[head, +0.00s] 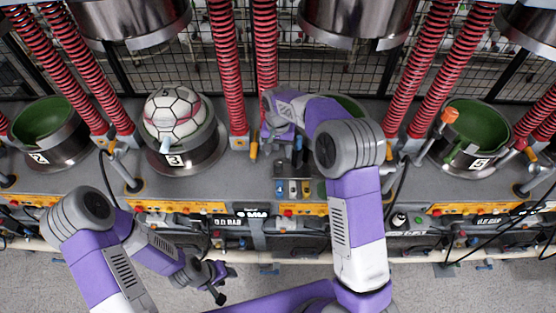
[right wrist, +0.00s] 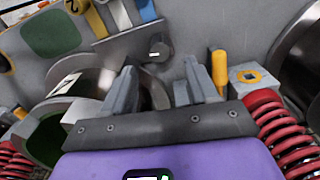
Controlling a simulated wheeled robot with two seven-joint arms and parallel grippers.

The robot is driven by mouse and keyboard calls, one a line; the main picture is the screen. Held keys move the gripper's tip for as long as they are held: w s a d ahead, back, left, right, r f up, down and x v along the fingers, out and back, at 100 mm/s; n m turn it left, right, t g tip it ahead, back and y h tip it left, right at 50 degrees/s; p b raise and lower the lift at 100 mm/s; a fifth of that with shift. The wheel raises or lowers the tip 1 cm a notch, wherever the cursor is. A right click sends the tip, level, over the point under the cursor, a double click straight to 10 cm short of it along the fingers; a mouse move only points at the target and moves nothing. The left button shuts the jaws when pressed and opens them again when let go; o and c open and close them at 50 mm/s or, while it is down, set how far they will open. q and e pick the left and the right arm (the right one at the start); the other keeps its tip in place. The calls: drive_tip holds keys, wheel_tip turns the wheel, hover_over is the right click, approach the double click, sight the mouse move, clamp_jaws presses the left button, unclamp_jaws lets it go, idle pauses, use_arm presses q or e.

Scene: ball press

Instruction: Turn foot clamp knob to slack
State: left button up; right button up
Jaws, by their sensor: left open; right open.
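My right gripper (head: 279,142) reaches down beside the middle press. In the right wrist view its two grey fingers (right wrist: 160,92) are apart with nothing between them. A small grey metal knob or pin (right wrist: 158,50) lies just beyond the fingertips, not touching them. An upright yellow handle (right wrist: 218,68) stands just right of the right finger; it also shows in the head view (head: 253,150) at a red spring's foot. I cannot tell for sure which of these is the foot clamp knob. My left gripper (head: 217,284) is open and empty, low in front of the bench.
A red spring (right wrist: 280,128) and its metal foot block (right wrist: 246,78) are close on the right. A green-lined cup (right wrist: 52,135) is at the left. A white ball (head: 172,112) sits in the left-middle cup. Coloured tags (head: 292,188) lie in front of the right gripper.

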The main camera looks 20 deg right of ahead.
sight(278, 162)
wheel_tip(278, 162, down, 7)
drive_tip(key=shift+f, duration=0.2)
idle(0.3)
drive_tip(key=c, duration=1)
drive_tip(key=shift+n, duration=0.7)
drive_tip(key=shift+c, duration=0.2)
drive_tip(key=o, duration=1)
drive_tip(key=shift+o, duration=0.2)
drive_tip(key=shift+r, duration=0.1)
